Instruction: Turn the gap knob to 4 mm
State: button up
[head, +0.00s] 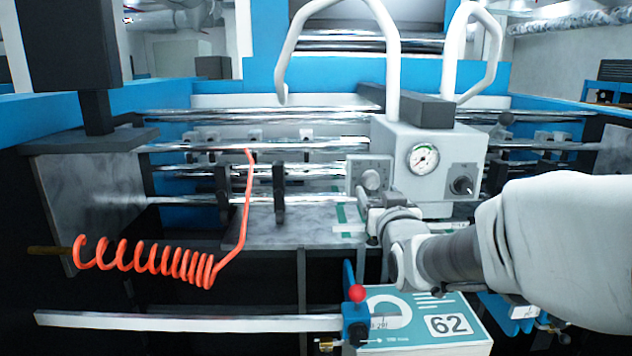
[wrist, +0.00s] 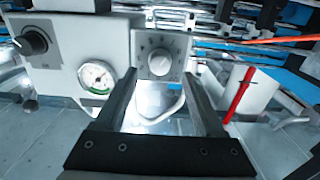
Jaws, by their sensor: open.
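A round pale grey knob (head: 372,179) sits on a square plate at the left side of a white control box (head: 430,150). In the wrist view this knob (wrist: 160,62) is near the top middle, with dial marks around it too small to read. My gripper (head: 368,203) is just in front of and slightly below it in the head view. In the wrist view the two fingers of my gripper (wrist: 159,76) are apart, one on each side of the knob, and hold nothing. Contact with the knob cannot be told.
A pressure gauge (head: 423,158) and a black knob (head: 462,185) are on the same box. An orange coiled hose (head: 150,258) hangs at the left. A box marked 62 (head: 430,318) and a red ball handle (head: 357,293) stand below my gripper. Metal rollers (head: 250,148) run behind.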

aim_at(373, 184)
jog(key=shift+w+p, duration=0.4)
jog(key=shift+w, duration=1.8)
jog(key=shift+c, duration=0.2)
grip_shut()
